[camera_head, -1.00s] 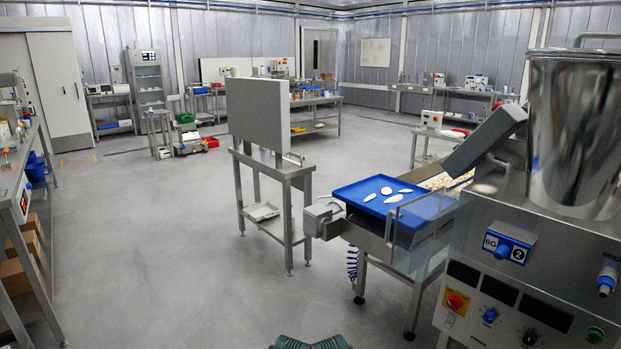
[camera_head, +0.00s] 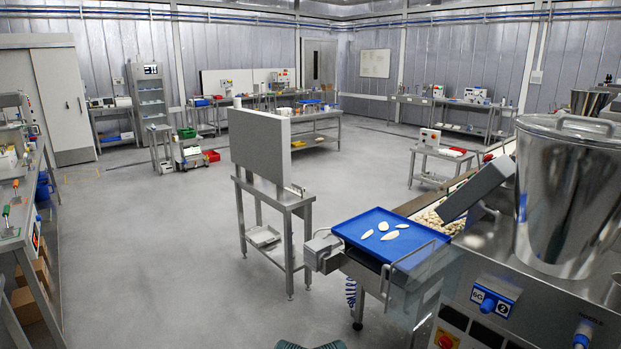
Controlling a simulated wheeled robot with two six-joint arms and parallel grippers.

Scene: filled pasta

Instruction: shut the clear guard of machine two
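Machine two (camera_head: 465,318) stands at the right, a steel body with a blue-framed plate (camera_head: 496,297) bearing a "2". A tall steel hopper (camera_head: 570,190) with a lid sits on top of it. A clear panel with a bent metal handle, which looks like the guard (camera_head: 425,272), is at the machine's left end beside the blue tray. It is see-through and partly lost against the steel, so I cannot tell how far open it is.
The blue tray (camera_head: 355,229) holds several pale pasta pieces and juts left from the machine. A steel stand with an upright grey panel (camera_head: 262,145) is left of it. A bench (camera_head: 22,235) runs along the left edge. The grey floor (camera_head: 150,250) between is clear.

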